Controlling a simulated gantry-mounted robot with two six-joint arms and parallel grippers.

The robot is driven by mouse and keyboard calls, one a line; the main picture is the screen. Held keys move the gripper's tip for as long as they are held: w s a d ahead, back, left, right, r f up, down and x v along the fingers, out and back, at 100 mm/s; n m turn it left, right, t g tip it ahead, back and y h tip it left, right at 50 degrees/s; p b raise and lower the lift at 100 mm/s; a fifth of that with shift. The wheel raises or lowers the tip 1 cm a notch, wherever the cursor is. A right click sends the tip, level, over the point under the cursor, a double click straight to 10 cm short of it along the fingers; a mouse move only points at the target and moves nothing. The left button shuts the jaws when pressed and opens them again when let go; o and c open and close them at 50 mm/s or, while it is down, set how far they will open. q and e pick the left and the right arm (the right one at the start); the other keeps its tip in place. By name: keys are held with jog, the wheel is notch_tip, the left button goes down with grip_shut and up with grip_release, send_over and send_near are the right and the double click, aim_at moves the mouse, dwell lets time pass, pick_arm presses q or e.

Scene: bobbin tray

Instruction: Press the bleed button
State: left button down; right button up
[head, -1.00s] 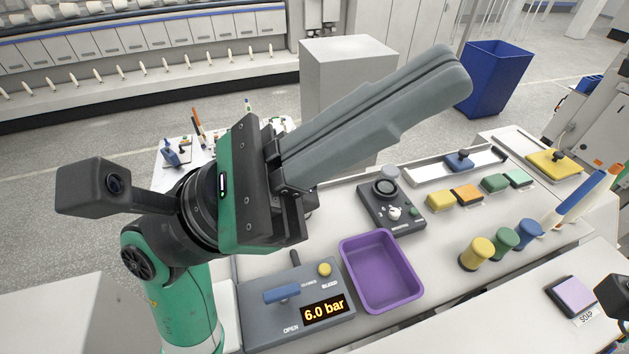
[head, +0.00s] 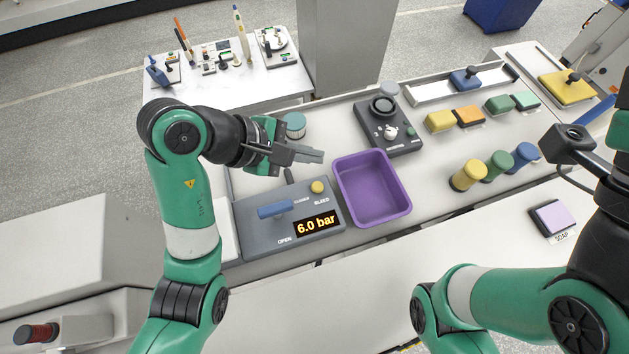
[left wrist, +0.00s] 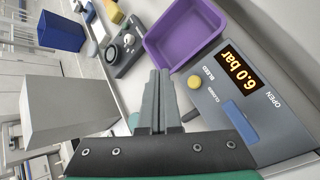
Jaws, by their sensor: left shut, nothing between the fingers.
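The bleed button is a round yellow knob (head: 317,187) labelled BLEED on the grey valve panel (head: 250,236). It also shows in the left wrist view (left wrist: 194,82). The panel carries a blue lever (head: 275,209) and a display (head: 317,223) reading 6.0 bar. My left gripper (head: 318,156) is shut and empty, above and behind the button, apart from it. In the left wrist view its closed fingers (left wrist: 158,75) point past the button, on the purple tray side. My right arm shows at the right, but its fingers are out of view.
A purple tray (head: 372,216) stands right beside the panel. A dark dial unit (head: 391,137) is behind it. A teal-topped round container (head: 294,124) stands behind my left gripper. Yellow, green and blue bobbins (head: 468,175) stand further right.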

pick_arm(q)
jog(key=shift+f, duration=0.1)
send_over(312, 187)
notch_tip(312, 187, down, 6)
jog(key=shift+f, duration=0.1)
jog(key=shift+f+b, duration=0.95)
jog(key=shift+f, duration=0.25)
dwell(1.4)
jog(key=shift+f, duration=0.4)
